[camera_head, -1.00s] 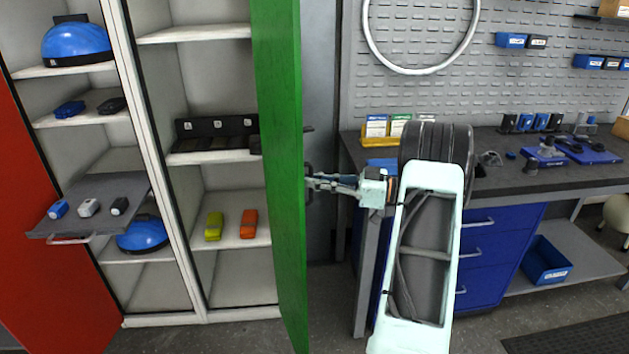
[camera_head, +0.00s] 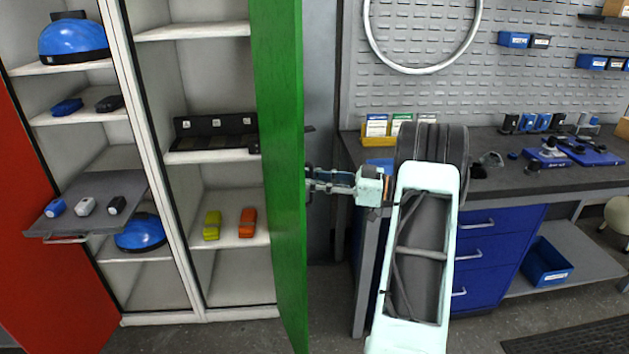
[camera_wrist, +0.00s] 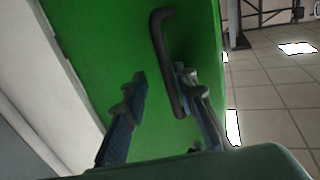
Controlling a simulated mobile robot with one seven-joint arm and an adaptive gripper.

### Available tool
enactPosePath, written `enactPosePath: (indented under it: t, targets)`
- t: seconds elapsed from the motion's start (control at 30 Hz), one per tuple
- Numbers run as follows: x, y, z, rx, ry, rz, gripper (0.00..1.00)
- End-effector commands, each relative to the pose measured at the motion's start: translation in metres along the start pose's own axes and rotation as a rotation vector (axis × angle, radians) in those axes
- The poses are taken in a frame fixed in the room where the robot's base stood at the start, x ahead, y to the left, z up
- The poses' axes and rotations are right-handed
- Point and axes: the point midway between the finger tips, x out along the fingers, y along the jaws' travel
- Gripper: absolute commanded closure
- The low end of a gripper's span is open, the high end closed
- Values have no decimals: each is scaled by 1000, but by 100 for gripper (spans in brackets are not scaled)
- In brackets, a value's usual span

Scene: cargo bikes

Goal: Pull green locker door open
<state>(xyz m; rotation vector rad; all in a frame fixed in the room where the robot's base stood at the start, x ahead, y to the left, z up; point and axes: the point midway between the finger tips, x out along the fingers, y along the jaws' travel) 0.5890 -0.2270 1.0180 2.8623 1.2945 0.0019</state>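The green locker door (camera_head: 279,150) stands open, swung out edge-on toward me, with the locker inside visible to its left. In the wrist view its green face (camera_wrist: 95,50) fills the middle, with a dark bar handle (camera_wrist: 163,48) on it. My gripper (camera_head: 309,181) is at the right side of the door at handle height. In the wrist view its fingers (camera_wrist: 160,72) are spread apart. The handle lies between them, close against the right finger; whether they touch is unclear. In the head view the handle is mostly hidden.
A red door (camera_head: 45,230) stands open at the left. A grey pull-out shelf (camera_head: 120,195) with small items juts from the left locker. A workbench (camera_head: 500,160) with blue drawers (camera_head: 500,250) stands right, behind my arm. Bare floor (camera_wrist: 275,90) shows beyond the door in the wrist view.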

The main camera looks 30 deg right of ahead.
Motion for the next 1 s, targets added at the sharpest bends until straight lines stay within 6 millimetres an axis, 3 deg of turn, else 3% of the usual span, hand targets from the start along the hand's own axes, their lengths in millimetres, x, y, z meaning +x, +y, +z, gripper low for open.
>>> enactPosePath:
  t: [0.43, 0.8, 1.0]
  targets:
    - [-14, 0, 1, 2, -1, 3, 74]
    - [-89, 0, 2, 3, -3, 4, 74]
    - [-115, 0, 1, 2, 0, 2, 74]
